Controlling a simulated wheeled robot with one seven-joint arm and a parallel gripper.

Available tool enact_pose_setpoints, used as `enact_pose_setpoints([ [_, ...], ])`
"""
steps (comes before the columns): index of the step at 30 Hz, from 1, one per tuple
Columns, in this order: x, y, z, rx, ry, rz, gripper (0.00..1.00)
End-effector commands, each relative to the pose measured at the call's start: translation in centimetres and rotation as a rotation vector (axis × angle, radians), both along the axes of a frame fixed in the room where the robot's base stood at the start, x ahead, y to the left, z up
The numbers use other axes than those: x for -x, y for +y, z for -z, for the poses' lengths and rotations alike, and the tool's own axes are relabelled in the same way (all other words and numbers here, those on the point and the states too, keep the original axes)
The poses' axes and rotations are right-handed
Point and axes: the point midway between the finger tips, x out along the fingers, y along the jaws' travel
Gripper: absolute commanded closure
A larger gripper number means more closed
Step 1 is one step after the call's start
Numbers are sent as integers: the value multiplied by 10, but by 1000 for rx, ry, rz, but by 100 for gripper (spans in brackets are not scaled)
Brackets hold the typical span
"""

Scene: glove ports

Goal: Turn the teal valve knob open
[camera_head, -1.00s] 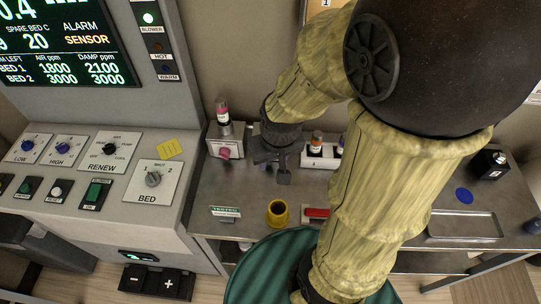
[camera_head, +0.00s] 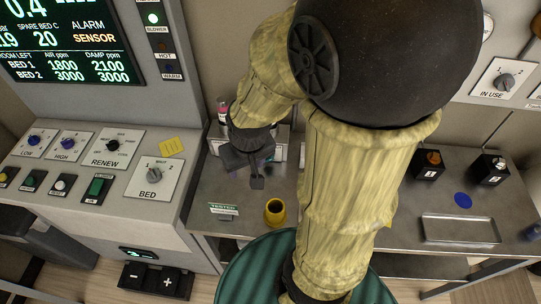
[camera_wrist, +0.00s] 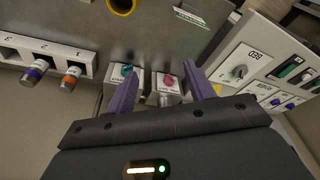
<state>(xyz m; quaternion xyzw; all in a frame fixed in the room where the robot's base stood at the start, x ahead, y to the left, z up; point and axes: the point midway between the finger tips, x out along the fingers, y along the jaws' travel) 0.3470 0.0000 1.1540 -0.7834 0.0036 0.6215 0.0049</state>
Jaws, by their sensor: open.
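The teal valve knob (camera_wrist: 127,71) sits on a small white-fronted block in the wrist view, right by the tip of my left finger, which partly overlaps that block. A pink knob (camera_wrist: 170,81) on the neighbouring block shows between my two fingers. My gripper (camera_wrist: 162,72) is open, with purple fingers spread and nothing held. In the head view my gripper (camera_head: 246,178) points down over the bench in front of the blocks, and my arm hides most of the teal knob there. I cannot tell whether any finger touches the teal block.
A rack with orange- and purple-banded vials (camera_wrist: 70,78) stands left of the teal block in the wrist view. A yellow cup (camera_head: 275,211) and a green-lettered tag (camera_head: 223,209) are on the bench. The control console (camera_head: 85,185) stands at left; a metal tray (camera_head: 459,229) lies at right.

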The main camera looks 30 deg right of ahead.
Motion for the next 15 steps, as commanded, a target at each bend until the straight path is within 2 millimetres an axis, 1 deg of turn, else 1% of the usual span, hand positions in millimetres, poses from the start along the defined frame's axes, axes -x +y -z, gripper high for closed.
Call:
enact_pose_setpoints([
  [2,-1,-4,3,-14,12,56,45],
  [5,-2,-14,10,-58,48,228,45],
  [8,-3,-29,20,-129,107,510,45],
  [9,-4,-37,24,-163,134,649,45],
  [11,-5,-47,31,-218,180,869,45],
  [12,-6,-55,35,-254,213,1020,45],
  [14,-7,-65,41,-309,262,1243,45],
  [15,-8,-72,44,-345,295,1392,45],
])
